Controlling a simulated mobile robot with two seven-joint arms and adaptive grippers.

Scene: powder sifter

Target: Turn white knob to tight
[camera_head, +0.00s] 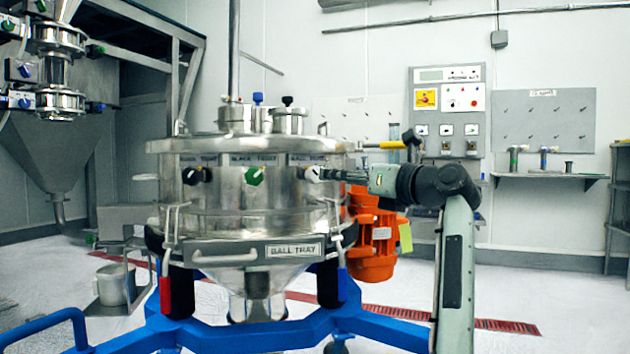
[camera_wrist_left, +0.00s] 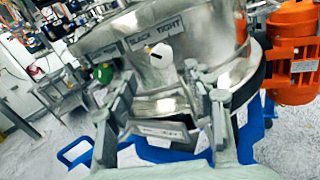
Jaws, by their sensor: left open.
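The white knob (camera_head: 312,173) sits on the right part of the steel sifter's (camera_head: 225,190) side wall. In the left wrist view the white knob (camera_wrist_left: 160,55) has a small dark mark and lies ahead, between and beyond the fingertips. My left gripper (camera_head: 328,174) is at the knob, its arm bending in from the lower right of the head view. In the left wrist view the gripper (camera_wrist_left: 158,85) has its fingers spread, with nothing held between them. I cannot tell whether a finger touches the knob. My right gripper is not in view.
A green knob (camera_head: 255,176) and a black knob (camera_head: 192,176) sit further left on the same wall. An orange motor (camera_head: 372,235) stands close behind my arm. A blue frame (camera_head: 245,335) carries the sifter. A label plate (camera_head: 294,250) is below the knobs.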

